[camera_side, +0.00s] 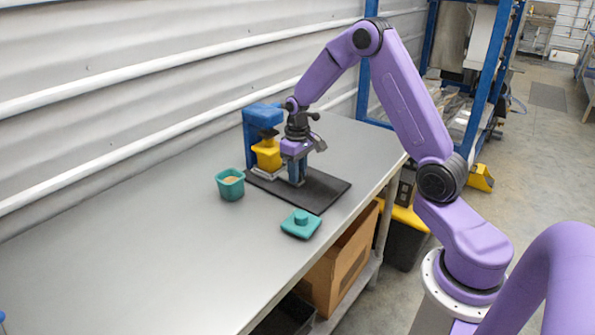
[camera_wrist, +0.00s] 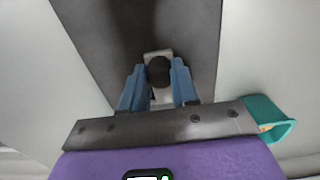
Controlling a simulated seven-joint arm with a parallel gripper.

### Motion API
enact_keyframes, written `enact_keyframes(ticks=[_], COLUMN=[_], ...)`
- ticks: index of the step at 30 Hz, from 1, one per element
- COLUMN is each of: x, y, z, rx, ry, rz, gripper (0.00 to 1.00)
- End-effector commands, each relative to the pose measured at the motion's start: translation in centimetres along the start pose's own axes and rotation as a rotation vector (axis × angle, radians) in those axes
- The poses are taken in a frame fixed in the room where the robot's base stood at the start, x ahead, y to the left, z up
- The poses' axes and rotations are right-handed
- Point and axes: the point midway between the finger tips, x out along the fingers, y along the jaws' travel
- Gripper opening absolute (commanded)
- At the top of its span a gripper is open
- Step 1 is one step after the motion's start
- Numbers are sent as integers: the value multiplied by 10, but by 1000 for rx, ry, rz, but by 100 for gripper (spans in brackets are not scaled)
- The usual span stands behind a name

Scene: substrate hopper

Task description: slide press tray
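My gripper (camera_side: 297,181) points down over the dark base plate (camera_side: 326,190), to the right of the press. In the wrist view my gripper's two blue fingers (camera_wrist: 158,72) stand on either side of a round black knob on a pale tray (camera_wrist: 159,98). The fingers are apart with the knob between them; I cannot tell whether they touch it. The blue press (camera_side: 260,117) stands at the back of the base plate. A yellow hopper (camera_side: 267,155) sits under its top, above a pale tray part (camera_side: 265,173). My gripper hides the knob in the side view.
A teal bin (camera_side: 230,186) with tan material stands left of the base plate; it also shows in the wrist view (camera_wrist: 270,113). The grey table (camera_side: 150,255) is clear at left.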

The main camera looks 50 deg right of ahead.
Motion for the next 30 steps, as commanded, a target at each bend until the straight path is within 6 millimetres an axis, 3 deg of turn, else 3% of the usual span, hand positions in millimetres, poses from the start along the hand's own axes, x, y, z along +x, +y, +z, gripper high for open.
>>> enact_keyframes(ticks=[11,30], x=[0,-1], y=[0,0], z=[1,43], rx=[0,0], ry=[0,-1], rz=[0,0], gripper=[12,12])
